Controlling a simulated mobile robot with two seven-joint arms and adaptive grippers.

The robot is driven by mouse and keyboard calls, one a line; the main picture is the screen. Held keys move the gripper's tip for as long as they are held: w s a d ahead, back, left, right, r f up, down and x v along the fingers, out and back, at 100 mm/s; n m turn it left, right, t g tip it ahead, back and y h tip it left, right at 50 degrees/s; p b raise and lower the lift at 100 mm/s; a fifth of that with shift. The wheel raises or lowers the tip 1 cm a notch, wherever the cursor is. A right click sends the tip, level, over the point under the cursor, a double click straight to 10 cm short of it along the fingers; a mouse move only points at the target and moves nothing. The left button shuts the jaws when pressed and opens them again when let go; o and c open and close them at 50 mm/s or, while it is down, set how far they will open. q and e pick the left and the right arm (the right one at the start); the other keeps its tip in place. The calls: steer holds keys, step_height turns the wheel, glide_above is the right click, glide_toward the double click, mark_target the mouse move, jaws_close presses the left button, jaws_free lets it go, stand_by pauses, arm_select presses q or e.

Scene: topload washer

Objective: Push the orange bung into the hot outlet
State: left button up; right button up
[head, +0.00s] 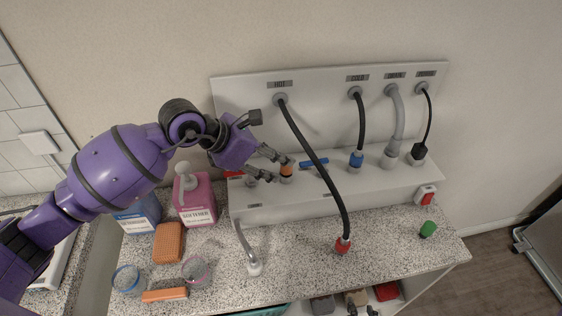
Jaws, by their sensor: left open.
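The orange bung (286,169) is upright on a grey fitting on the ledge of the white service panel (265,205), below the HOT label. I cannot tell how deep it sits in that fitting. My left gripper (279,168) is open, its fingertips just left of the bung and close to it; I cannot tell whether they touch it. The hot hose's red end (343,245) lies on the counter, away from the ledge. My right gripper is not in view.
A blue lever (314,163) is right of the bung. Hoses hang under HOT, COLD and other labels. A green bung (428,230) lies on the counter at right. A pink softener bottle (195,201), orange sponge (169,242) and cups stand at left.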

arm_select(q)
steer(key=v, duration=0.7)
steer(key=shift+s+a+r, duration=0.2)
